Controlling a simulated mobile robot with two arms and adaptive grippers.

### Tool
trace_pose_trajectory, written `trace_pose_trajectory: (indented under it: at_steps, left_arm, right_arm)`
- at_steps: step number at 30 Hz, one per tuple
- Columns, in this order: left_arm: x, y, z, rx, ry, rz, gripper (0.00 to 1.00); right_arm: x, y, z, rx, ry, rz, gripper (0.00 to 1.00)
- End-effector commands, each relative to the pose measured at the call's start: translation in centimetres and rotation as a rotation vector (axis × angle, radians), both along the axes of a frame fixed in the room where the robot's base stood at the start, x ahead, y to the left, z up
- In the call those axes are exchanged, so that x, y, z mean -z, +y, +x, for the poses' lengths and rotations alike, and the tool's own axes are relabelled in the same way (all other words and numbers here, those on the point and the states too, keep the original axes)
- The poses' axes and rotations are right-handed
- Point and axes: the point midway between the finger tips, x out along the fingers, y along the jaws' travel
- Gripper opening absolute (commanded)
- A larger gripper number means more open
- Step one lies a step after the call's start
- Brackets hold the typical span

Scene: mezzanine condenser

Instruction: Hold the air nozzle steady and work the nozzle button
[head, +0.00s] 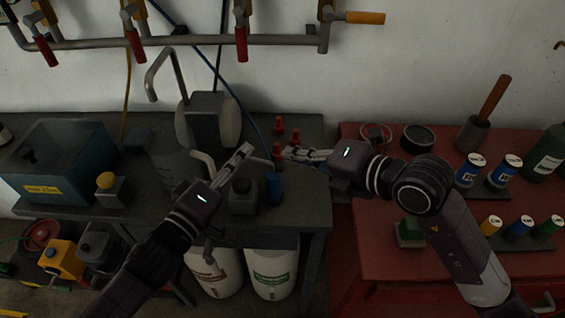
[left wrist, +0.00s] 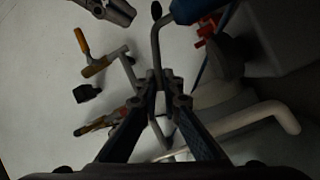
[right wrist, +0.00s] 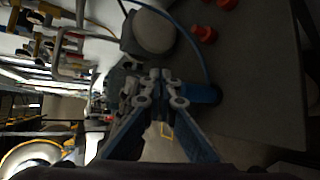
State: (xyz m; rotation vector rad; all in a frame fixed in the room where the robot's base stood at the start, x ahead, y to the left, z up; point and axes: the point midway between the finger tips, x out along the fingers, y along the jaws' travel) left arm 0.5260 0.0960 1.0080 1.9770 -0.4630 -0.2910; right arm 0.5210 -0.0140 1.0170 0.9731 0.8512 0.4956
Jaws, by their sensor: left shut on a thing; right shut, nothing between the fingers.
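The air nozzle (head: 274,187) has a blue body at the right part of the dark bench, with a blue hose running near it. In the left wrist view its blue body (left wrist: 195,8) is at the top, and a thin bent grey tube runs from it to my fingertips. My left gripper (head: 246,149) is shut on that tube. My right gripper (head: 286,153) is shut and empty, just above and right of the blue body. In the right wrist view the blue body (right wrist: 203,93) lies just right of the right fingertips. I cannot make out the nozzle button clearly.
Small red pieces (head: 279,125) stand behind the grippers. A grinder-like machine (head: 207,120) and a dark pot (head: 243,195) stand on the dark bench. A red table (head: 375,262) on the right holds cans. A pipe with red handles (head: 241,44) crosses the wall above.

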Motion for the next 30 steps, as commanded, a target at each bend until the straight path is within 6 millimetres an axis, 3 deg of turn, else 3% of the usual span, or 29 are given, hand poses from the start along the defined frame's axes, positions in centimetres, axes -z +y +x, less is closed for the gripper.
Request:
trace_pose_trajectory:
  at_steps: [30]
  left_arm:
    - [0.13, 0.0, -0.01, 0.0, 0.002, 0.0, 0.0]
  right_arm:
    - [0.88, 0.5, -0.01, 0.0, 0.0, 0.0, 0.0]
